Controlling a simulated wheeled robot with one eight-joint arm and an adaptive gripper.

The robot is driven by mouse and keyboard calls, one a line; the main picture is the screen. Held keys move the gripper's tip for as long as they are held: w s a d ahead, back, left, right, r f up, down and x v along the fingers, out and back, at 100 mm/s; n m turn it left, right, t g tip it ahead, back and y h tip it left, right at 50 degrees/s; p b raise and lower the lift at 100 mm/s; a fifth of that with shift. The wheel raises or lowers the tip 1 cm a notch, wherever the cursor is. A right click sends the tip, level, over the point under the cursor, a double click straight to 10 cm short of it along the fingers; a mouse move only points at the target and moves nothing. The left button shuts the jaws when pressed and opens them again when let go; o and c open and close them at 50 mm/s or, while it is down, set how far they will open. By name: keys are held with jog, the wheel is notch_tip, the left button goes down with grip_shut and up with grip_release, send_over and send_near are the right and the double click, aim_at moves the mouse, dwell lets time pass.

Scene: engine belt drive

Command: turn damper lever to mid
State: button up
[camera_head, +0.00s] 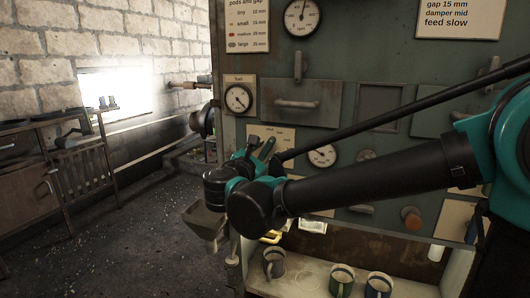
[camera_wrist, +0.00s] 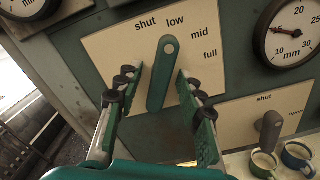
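The damper lever (camera_wrist: 160,80) is a flat teal bar with a round hole near its upper end. It stands on a cream plate (camera_wrist: 110,45) marked shut, low, mid and full, and its upper end points near low. My gripper (camera_wrist: 159,74) is open, with one finger on each side of the lever; small gaps show between the fingers and the lever. In the head view my gripper (camera_head: 255,155) is at the panel's left part, partly hidden by my own wrist.
A second plate marked shut and open carries a grey-brown handle (camera_wrist: 269,130) at lower right. Gauges (camera_wrist: 289,32) flank the damper plate. Several mugs (camera_head: 342,279) stand on the shelf below. A sign (camera_head: 459,17) reads gap 15 mm, damper mid, feed slow.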

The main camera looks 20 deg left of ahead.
grip_shut()
jog(key=shift+m, duration=0.4)
jog(key=shift+a+m, duration=0.1)
jog(key=shift+m, duration=2.3)
grip_release()
jog(key=shift+r, duration=0.1)
